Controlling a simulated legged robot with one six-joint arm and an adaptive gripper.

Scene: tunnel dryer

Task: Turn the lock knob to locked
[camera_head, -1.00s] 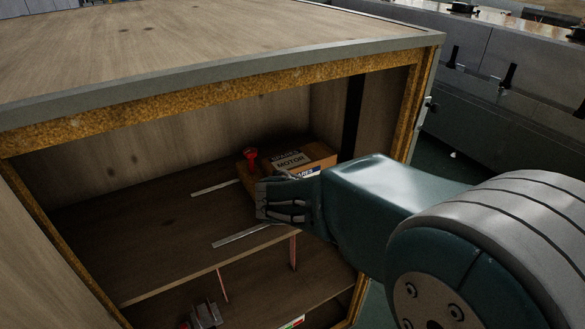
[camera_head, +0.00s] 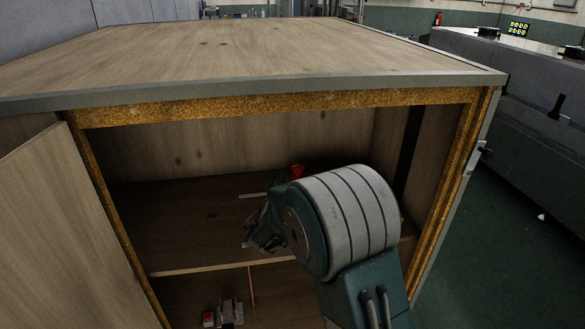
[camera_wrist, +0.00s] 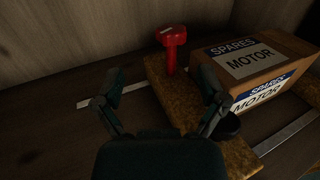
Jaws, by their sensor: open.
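A red T-shaped knob (camera_wrist: 172,45) stands upright on a brown wooden board (camera_wrist: 160,75) in the wrist view. I take it to be the lock knob; its lock setting cannot be read. In the head view only part of the red knob (camera_head: 298,171) shows above my arm. My gripper (camera_wrist: 160,88) is open and empty, its two fingers spread. The knob lies ahead of them, apart from both fingertips. In the head view my gripper (camera_head: 261,230) is inside the cabinet over the shelf, left of my arm's large joint.
A "SPARES MOTOR" box (camera_wrist: 242,58) sits on the board right of the knob, close to my right finger. The wooden cabinet (camera_head: 290,97) has a top and side frame around my arm. Its door (camera_head: 60,215) stands open at left. Clamp-like hardware (camera_head: 222,313) lies below the shelf.

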